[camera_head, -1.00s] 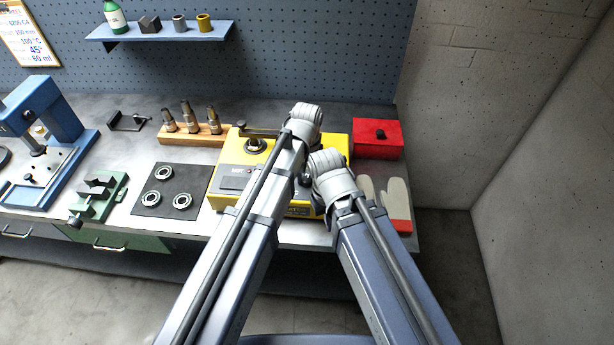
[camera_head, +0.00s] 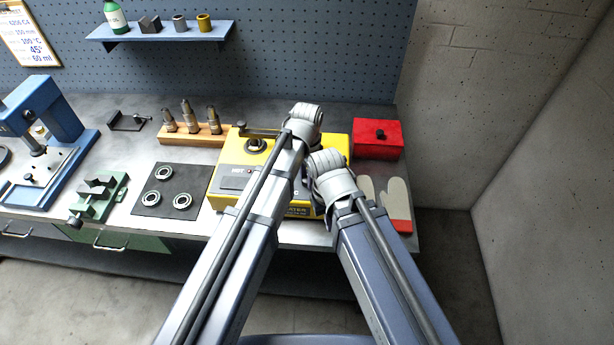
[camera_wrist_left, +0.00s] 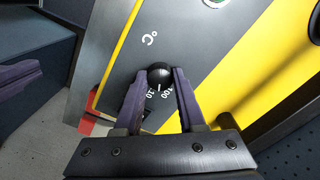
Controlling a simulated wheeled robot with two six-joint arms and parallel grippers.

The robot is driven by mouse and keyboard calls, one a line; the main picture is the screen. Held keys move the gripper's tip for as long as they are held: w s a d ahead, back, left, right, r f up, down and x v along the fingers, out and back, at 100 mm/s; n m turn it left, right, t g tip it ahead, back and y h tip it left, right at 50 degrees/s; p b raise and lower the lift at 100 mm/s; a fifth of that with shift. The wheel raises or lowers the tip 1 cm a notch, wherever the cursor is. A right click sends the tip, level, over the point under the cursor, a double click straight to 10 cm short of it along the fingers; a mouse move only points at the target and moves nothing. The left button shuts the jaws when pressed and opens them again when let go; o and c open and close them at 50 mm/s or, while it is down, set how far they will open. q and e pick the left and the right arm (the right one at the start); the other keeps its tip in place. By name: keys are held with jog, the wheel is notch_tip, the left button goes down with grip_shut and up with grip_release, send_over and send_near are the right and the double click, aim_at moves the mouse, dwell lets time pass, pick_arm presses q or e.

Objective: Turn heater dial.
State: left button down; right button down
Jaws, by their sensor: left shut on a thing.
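The yellow heater (camera_head: 225,178) with a grey panel stands on the bench, largely behind my arms in the head view. Its black round dial (camera_wrist_left: 160,70) shows in the left wrist view, beside the °C mark and printed numbers. My left gripper (camera_wrist_left: 159,82) is shut on the dial, one finger on each side. In the head view my arms hide the dial and the left fingertips. A dark purple finger-like part (camera_wrist_left: 18,77) at the left edge of the wrist view looks like my right gripper; its jaw state does not show.
A black knob (camera_head: 256,146) and a dark bar are on the heater's upper left. A red box (camera_head: 378,139) and gloves (camera_head: 397,200) lie to the right. A wooden stand (camera_head: 190,134) and a mat (camera_head: 148,207) with rings are to the left.

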pick_arm(q)
jog(key=shift+m, duration=1.6)
jog(key=c, duration=0.5)
grip_release()
jog(key=shift+r, duration=0.1)
notch_tip(320, 180, up, 8)
jog(key=p, duration=0.8)
jog(key=shift+f, duration=0.2)
